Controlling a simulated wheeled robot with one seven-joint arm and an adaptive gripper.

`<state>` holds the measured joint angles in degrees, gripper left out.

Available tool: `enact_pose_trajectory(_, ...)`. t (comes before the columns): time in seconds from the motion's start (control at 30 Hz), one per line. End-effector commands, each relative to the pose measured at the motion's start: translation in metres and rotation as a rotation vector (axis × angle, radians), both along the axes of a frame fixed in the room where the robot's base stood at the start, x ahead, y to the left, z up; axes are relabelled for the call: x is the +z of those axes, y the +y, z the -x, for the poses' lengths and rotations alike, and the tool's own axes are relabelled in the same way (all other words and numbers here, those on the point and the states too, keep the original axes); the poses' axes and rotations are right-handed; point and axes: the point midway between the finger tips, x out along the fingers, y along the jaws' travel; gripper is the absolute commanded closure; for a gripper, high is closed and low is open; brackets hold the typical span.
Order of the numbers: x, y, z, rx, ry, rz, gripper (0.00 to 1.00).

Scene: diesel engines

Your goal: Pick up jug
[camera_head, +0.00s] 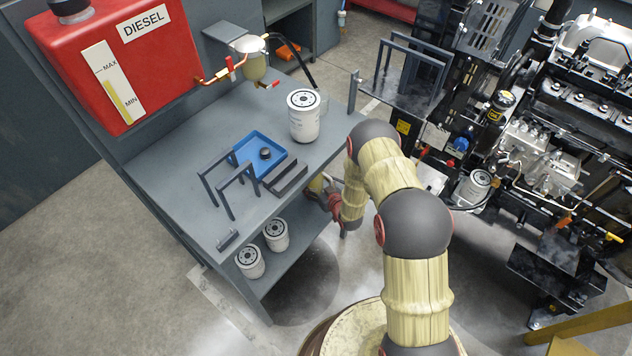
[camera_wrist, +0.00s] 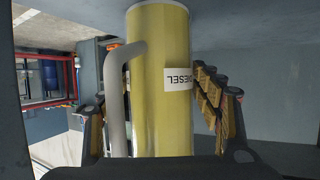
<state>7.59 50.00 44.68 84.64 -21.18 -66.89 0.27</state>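The jug is a yellow cylinder (camera_wrist: 162,95) with a pale grey handle (camera_wrist: 115,95) on its left side and a white DIESEL label, which appears upside down in the wrist view. My gripper (camera_wrist: 160,115) has one finger on each side of the jug, the left one beyond the handle and the right one near the label. The fingers look spread; firm contact with the jug does not show. In the head view my gripper (camera_head: 325,197) is low at the right edge of the workbench, where a small yellow patch (camera_head: 316,184), likely the jug, shows under the tabletop.
The workbench (camera_head: 190,150) holds a white filter (camera_head: 304,116), a blue tray (camera_head: 246,161) and dark metal frames. Two more filters stand on its lower shelf (camera_head: 300,268). A red diesel tank (camera_head: 160,60) is at the back left. An engine (camera_head: 560,130) stands at the right.

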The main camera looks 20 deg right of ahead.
Motion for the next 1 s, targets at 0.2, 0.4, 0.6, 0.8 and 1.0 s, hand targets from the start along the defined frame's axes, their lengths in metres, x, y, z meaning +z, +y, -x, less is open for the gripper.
enact_pose_trajectory(0.2,-0.0001,0.0,0.0001,0.0,0.0,0.0,0.5)
enact_pose_trajectory(0.4,-0.0001,0.0,0.0002,0.0,0.0,0.0,0.61)
enact_pose_trajectory(0.6,-0.0001,0.0,0.0002,0.0,0.0,0.0,0.73)
enact_pose_trajectory(0.8,-0.0001,0.0,0.0002,0.0,0.0,0.0,0.84)
enact_pose_trajectory(1.0,-0.0001,0.0,0.0002,0.0,0.0,0.0,0.95)
